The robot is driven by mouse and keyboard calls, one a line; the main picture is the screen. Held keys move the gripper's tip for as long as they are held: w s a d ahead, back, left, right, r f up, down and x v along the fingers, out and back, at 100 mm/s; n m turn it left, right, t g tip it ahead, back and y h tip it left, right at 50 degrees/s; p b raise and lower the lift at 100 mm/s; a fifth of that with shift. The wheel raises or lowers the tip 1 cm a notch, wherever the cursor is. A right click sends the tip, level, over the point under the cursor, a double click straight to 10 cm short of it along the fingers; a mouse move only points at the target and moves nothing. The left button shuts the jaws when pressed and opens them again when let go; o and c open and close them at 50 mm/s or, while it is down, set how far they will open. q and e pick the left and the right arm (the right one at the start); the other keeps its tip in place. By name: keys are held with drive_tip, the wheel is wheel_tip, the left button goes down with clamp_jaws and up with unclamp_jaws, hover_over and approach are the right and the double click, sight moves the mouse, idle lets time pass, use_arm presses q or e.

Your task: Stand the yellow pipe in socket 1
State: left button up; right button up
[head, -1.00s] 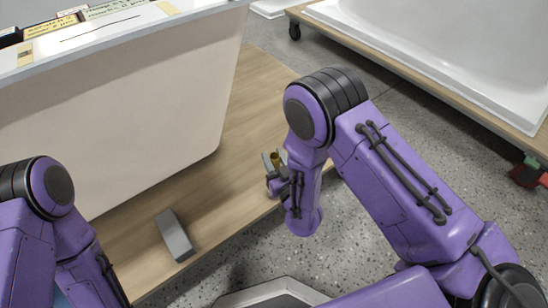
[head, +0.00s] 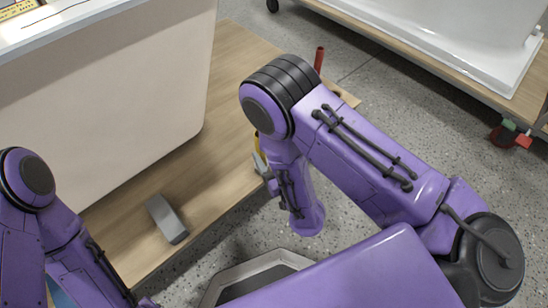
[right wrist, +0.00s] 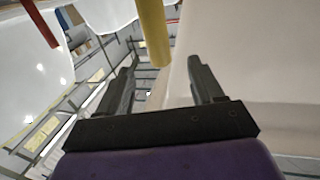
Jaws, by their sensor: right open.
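The yellow pipe (head: 257,142) shows as a small sliver in the head view, mostly hidden behind my right arm, near the edge of the wooden deck. In the right wrist view the yellow pipe (right wrist: 152,32) comes down from the top edge, with its end in line with the gap between my fingers. My right gripper (right wrist: 162,70) is open, with a finger on each side of that gap; I cannot tell whether the pipe is between the fingers or beyond them. In the head view the right gripper (head: 260,164) is partly hidden by its arm. My left gripper is out of view. I cannot make out socket 1.
A red pipe (head: 319,60) stands by the deck's far corner. A grey block (head: 168,219) lies on the wooden deck (head: 225,85). A large pale tub shell (head: 110,110) stands along the left. Another white shell (head: 480,45) rests on a wheeled trolley at upper right.

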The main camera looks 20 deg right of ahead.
drive_tip(key=shift+s+d, duration=0.15)
drive_tip(key=shift+s, duration=1.45)
drive_tip(key=s+d+f+m+g, duration=0.25)
drive_tip(key=s+f+g, duration=0.35)
drive_tip(key=f, duration=0.4)
drive_tip(key=s+d+f+m+g+h, duration=0.3)
drive_tip(key=s+d+g, duration=0.2)
drive_tip(key=s+d, duration=0.15)
drive_tip(key=s+d+f+m+g+h, duration=0.2)
drive_tip(key=s+d+f+m+g, duration=0.15)
drive_tip(key=s+d, duration=0.35)
wheel_tip(320, 180, up, 34)
drive_tip(key=a+n+p, duration=0.1)
drive_tip(key=p, duration=3.2)
drive_tip(key=shift+w+a+p, duration=0.2)
drive_tip(key=shift+w+p, duration=0.05)
drive_tip(key=shift+p, duration=0.1)
